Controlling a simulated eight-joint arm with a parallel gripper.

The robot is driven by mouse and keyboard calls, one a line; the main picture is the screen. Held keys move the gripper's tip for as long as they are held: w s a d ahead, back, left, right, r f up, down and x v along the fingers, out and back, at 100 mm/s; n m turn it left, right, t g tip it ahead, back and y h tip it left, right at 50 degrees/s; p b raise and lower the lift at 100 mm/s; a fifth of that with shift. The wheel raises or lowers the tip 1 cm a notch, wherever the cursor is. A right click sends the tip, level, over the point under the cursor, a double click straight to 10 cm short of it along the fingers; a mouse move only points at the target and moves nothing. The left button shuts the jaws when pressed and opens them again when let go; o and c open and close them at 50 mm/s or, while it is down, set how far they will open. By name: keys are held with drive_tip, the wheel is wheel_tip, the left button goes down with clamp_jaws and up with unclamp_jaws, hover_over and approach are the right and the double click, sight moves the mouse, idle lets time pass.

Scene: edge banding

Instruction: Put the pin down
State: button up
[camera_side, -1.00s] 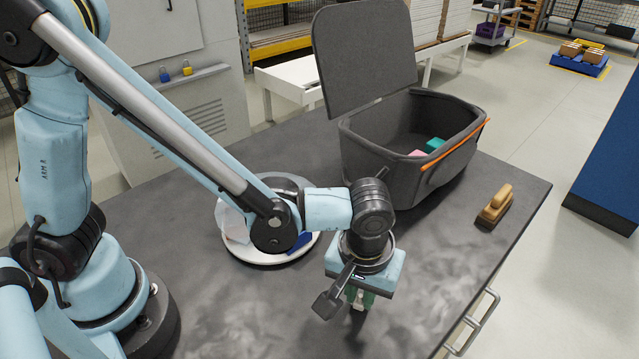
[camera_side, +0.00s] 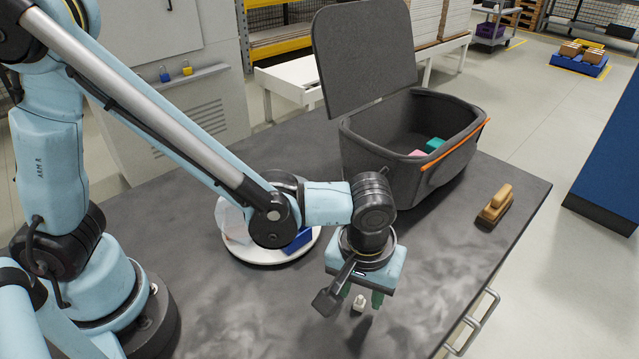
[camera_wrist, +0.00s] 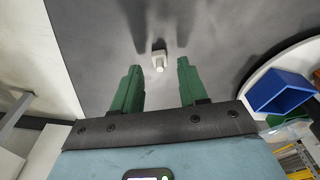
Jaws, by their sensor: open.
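The pin (camera_side: 359,302) is a small whitish piece below my gripper. In the wrist view the pin (camera_wrist: 159,60) shows a pale block with a round end, on the dark table top (camera_wrist: 215,30). My gripper (camera_side: 361,296) has two green fingers spread apart, one on each side of the pin. In the wrist view there are clear gaps between the pin and both fingers of my gripper (camera_wrist: 158,72). Nothing is held.
A round white tray (camera_side: 262,256) with a blue box (camera_side: 298,241) lies behind my forearm. An open dark bin (camera_side: 405,160) holds pink and teal pieces. A wooden-handled brush (camera_side: 495,206) lies at the right. The table's front right is clear.

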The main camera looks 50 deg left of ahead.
wheel_tip(320, 180, up, 11)
drive_tip(key=s, duration=0.1)
drive_tip(key=a+m+t, duration=0.1)
drive_tip(key=a+t, duration=0.1)
drive_tip(key=a, duration=0.5)
drive_tip(key=a+m+t, duration=0.2)
drive_tip(key=a, duration=0.5)
drive_tip(key=a+m+t, duration=0.1)
drive_tip(key=a+t, duration=0.1)
drive_tip(key=a, duration=0.6)
drive_tip(key=shift+w+r+h, duration=0.25)
drive_tip(key=shift+r+h, duration=0.05)
